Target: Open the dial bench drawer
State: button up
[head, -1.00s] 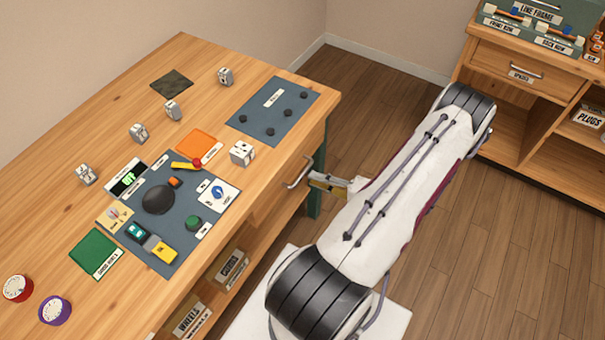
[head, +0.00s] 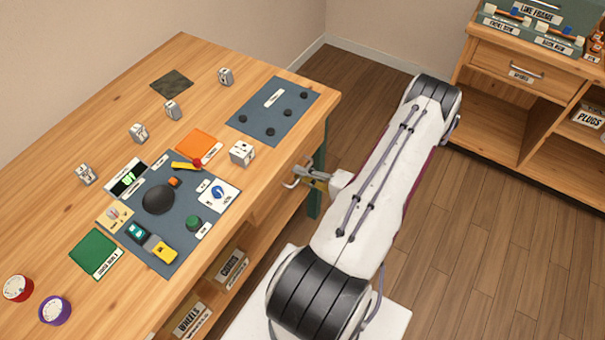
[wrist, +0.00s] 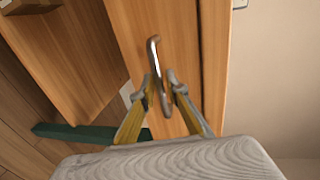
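The dial bench (head: 90,145) is a light wooden table on the left in the head view. Its drawer front (head: 268,201) is below the top's right edge and looks closed. A curved metal drawer handle (head: 291,184) stands out from it; the handle also shows in the wrist view (wrist: 154,52). My gripper (head: 304,174) is at the handle. In the wrist view its two fingers (wrist: 164,88) straddle the bar, one on each side, with what looks like a small gap. Contact with the bar is not clear.
A mat (head: 165,200) with dial parts and a blue-grey board (head: 272,112) lie on the bench top. A white block (head: 241,153) stands near the edge above the drawer. A second cabinet (head: 520,95) with a drawer stands at the far right. Wooden floor lies between.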

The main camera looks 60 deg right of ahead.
grip_shut()
jog(key=f+v, duration=0.2)
jog(key=v, duration=0.9)
jog(key=s+f+v, duration=0.1)
jog(key=f+v, duration=0.2)
jog(key=v, duration=0.9)
jog(key=shift+s, duration=0.25)
jog(key=shift+r, duration=0.1)
grip_release()
jog(key=shift+s, duration=0.15)
jog(key=v, duration=1.1)
jog(key=shift+s, duration=0.35)
